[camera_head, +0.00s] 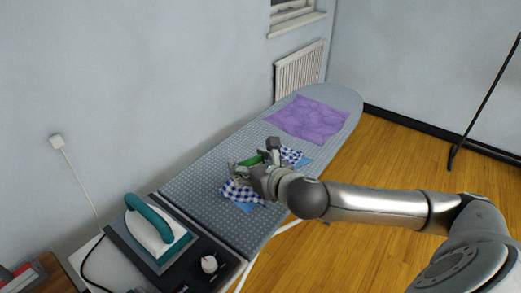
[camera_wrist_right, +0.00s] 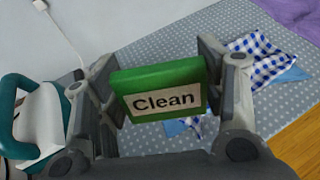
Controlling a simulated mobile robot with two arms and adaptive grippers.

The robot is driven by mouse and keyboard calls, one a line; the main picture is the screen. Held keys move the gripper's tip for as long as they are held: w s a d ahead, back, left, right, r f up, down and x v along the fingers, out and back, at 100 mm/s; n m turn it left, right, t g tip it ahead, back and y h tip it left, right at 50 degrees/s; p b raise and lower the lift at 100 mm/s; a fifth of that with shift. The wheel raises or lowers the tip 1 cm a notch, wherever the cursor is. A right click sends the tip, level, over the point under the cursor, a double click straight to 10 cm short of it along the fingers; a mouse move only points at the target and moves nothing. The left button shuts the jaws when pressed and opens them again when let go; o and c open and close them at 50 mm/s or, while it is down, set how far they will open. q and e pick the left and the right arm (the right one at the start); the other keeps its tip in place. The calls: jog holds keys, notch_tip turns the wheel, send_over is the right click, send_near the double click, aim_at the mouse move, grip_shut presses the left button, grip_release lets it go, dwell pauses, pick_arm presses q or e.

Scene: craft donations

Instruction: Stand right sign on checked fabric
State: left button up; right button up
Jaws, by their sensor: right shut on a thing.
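A green block-like sign (camera_wrist_right: 158,90) with a pale "Clean" label is held upright between the fingers of my right gripper (camera_wrist_right: 155,75) in the right wrist view. In the head view only a green sliver of the sign (camera_head: 250,161) shows at my right gripper (camera_head: 257,162). Blue-and-white checked fabric (camera_head: 238,192) lies on the ironing board (camera_head: 190,199), showing on both sides of the gripper. In the wrist view checked fabric (camera_wrist_right: 262,60) lies to the right, and a bit shows beneath the sign. Whether the sign touches the fabric I cannot tell. My left gripper is out of view.
A purple cloth (camera_head: 313,118) lies at the board's far end. Light-blue cloth (camera_head: 247,207) shows beside the checked fabric. A teal-and-white iron (camera_head: 155,228) stands on a dark rest at the near end. A wall lies along the board's left; wooden floor is at right.

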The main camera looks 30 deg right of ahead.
jog(key=w+d+f, duration=0.2)
jog(key=d, duration=0.1)
jog(key=w+d+f+p, duration=0.1)
jog(key=w+d+f, duration=0.2)
jog(key=d, duration=0.1)
jog(key=w+d+f, duration=0.2)
jog(key=w+d, duration=0.1)
jog(key=d, duration=0.1)
jog(key=shift+w+f+p, duration=0.15)
jog(key=shift+f+p, duration=0.2)
jog(key=shift+f, duration=0.05)
jog(key=shift+w+d+f, duration=0.2)
jog(key=shift+d+f, duration=0.05)
jog(key=shift+f, duration=0.15)
notch_tip(320, 180, down, 3)
jog(key=shift+d+f+p, duration=0.1)
jog(key=shift+f+p, duration=0.05)
jog(key=shift+p, duration=0.2)
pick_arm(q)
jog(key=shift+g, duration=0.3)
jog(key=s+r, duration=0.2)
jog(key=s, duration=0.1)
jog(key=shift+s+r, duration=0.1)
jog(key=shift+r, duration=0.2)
pick_arm(e)
jog(key=shift+w, duration=0.1)
jog(key=shift+f, duration=0.15)
